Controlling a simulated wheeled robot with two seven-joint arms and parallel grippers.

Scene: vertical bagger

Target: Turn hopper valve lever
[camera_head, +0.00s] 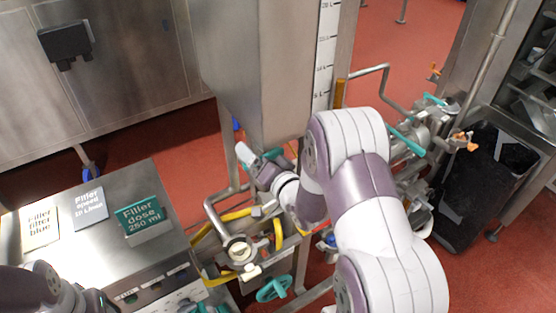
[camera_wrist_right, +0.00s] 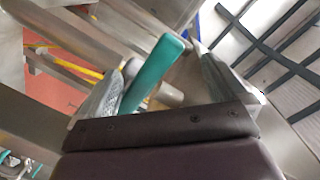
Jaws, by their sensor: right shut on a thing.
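The teal valve lever (camera_wrist_right: 155,68) lies between the fingers of my right gripper (camera_wrist_right: 166,53) in the right wrist view. The gripper is shut on it, with the lever close along the left finger. In the head view a small teal part of the lever (camera_head: 274,154) shows beside the right gripper (camera_head: 246,154), just below the steel hopper (camera_head: 255,75). My right arm and wrist hide much of the valve area. Part of my left arm shows at the lower left of the head view; its gripper is not visible.
A steel cabinet (camera_head: 150,235) with labelled plaques, including a green "Filler dose 250 ml" sign (camera_head: 143,214), stands at the left. Pipes, yellow hoses and a teal handwheel (camera_head: 274,288) lie below the hopper. A black-lined bin (camera_head: 470,195) stands at the right on the red floor.

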